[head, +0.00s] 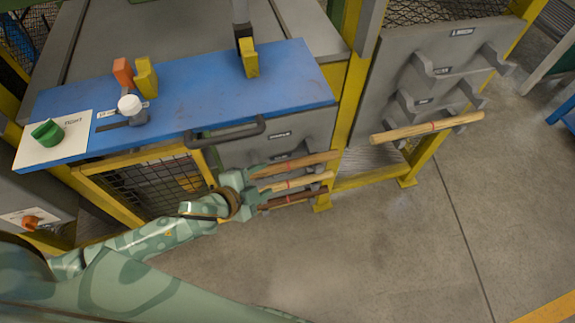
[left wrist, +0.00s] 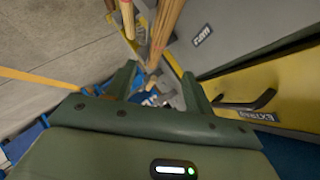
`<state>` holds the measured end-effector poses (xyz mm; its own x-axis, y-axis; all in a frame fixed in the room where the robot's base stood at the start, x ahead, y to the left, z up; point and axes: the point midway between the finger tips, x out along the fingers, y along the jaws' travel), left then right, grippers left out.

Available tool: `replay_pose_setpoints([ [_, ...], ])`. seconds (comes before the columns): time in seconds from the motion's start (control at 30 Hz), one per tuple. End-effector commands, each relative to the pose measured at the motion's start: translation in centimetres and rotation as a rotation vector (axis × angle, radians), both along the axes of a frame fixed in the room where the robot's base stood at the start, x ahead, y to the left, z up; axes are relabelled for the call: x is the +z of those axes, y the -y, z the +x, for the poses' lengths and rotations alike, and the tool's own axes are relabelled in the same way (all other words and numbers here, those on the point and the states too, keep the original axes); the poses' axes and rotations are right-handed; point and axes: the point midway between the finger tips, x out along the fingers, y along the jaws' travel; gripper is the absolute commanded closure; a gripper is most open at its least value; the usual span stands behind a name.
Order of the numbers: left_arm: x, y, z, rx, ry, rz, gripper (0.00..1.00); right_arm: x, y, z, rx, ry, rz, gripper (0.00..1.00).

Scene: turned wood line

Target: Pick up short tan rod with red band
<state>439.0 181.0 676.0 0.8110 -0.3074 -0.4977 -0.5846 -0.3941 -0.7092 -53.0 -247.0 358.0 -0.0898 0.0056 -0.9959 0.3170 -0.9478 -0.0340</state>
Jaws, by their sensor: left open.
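The short tan rod with a red band (head: 308,182) lies in the head view between a brown rod (head: 318,160) above it and a dark brown rod (head: 305,196) below it. My left gripper (head: 266,185) is open at the left ends of these rods, and its fingers hide part of those ends. In the left wrist view my open fingers (left wrist: 158,88) have nothing clearly between them. A pale tan rod (left wrist: 127,20) and a brown rod (left wrist: 166,28) show beyond the fingertips there. My right gripper is not in view.
A longer tan rod with a red band (head: 430,127) rests on a grey holder panel (head: 440,60) at the right. A blue tabletop (head: 200,100) with a black handle (head: 228,132) is above my gripper. Grey floor (head: 390,240) is clear at lower right.

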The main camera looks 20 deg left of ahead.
Motion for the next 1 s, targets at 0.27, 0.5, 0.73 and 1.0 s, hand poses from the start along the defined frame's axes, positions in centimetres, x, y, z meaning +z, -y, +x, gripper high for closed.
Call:
replay_pose_setpoints([
  [0.27,-3.1,1.6,4.3,0.001,-0.004,-0.001,0.47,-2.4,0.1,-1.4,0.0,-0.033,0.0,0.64],
  [0.5,-4.9,2.3,6.2,0.001,-0.006,-0.002,0.47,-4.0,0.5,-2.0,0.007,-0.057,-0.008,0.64],
  [0.73,-6.2,3.1,8.6,0.001,-0.005,-0.002,0.47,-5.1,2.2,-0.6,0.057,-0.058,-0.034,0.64],
  [1.0,-5.9,3.2,8.8,0.002,-0.002,-0.002,0.56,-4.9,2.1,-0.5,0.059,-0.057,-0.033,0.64],
])
